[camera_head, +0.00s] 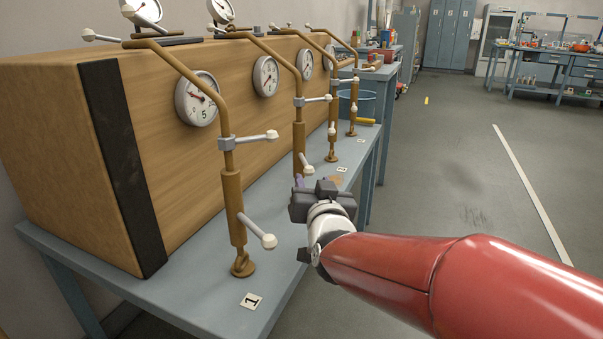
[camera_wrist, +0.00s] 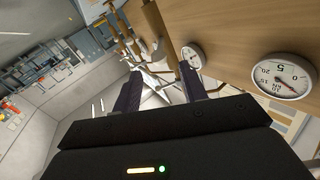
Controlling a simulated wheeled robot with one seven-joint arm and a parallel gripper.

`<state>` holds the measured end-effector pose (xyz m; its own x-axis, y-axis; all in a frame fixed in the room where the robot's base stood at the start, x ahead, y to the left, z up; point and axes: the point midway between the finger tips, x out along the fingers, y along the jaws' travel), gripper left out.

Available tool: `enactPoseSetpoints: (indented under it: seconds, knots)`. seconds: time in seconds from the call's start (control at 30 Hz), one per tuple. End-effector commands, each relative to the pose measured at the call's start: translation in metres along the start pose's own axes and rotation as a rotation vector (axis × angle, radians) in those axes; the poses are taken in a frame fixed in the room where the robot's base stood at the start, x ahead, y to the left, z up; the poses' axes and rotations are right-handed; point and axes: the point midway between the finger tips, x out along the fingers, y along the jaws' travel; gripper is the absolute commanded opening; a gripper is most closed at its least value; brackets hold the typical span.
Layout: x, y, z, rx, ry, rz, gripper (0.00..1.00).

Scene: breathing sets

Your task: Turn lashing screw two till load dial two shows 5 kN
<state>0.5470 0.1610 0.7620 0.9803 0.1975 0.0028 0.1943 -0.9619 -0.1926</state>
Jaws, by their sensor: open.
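Lashing screw two (camera_head: 299,137) is the second brass-coloured screw from the front, upright beside the wooden crate, with white-knobbed levers. Load dial two (camera_head: 265,76) is the second white dial on the crate's side; its reading is too small to make out. My gripper (camera_head: 302,184) is at the lower part of screw two and hides its foot. In the wrist view my gripper (camera_wrist: 160,92) has its two dark fingers apart, with pale levers showing in and beyond the gap. I cannot tell whether the fingers touch the screw.
Lashing screw one (camera_head: 232,195) stands nearer, by the number 1 tag (camera_head: 250,301). Screws three (camera_head: 332,125) and four (camera_head: 353,95) stand behind. The crate (camera_head: 150,170) fills the left of the bench (camera_head: 190,297). The floor to the right is open.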

Motion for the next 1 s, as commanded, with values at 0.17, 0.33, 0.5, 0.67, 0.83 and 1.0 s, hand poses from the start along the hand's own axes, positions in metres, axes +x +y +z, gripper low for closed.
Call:
enactPoseSetpoints:
  seconds: [0.17, 0.33, 0.5, 0.67, 0.83, 1.0]
  knots:
    - [0.03, 0.0, 0.0, 0.0, -0.003, 0.0, 0.42]
    - [0.054, 0.0, 0.0, 0.0, -0.003, 0.001, 0.42]
    - [0.065, 0.001, 0.0, -0.001, -0.003, 0.0, 0.42]
    - [0.067, 0.001, 0.0, -0.001, -0.003, 0.0, 0.42]
    - [0.067, 0.001, 0.0, -0.001, -0.003, 0.0, 0.35]
    - [0.067, 0.001, 0.0, -0.001, -0.003, 0.0, 0.12]
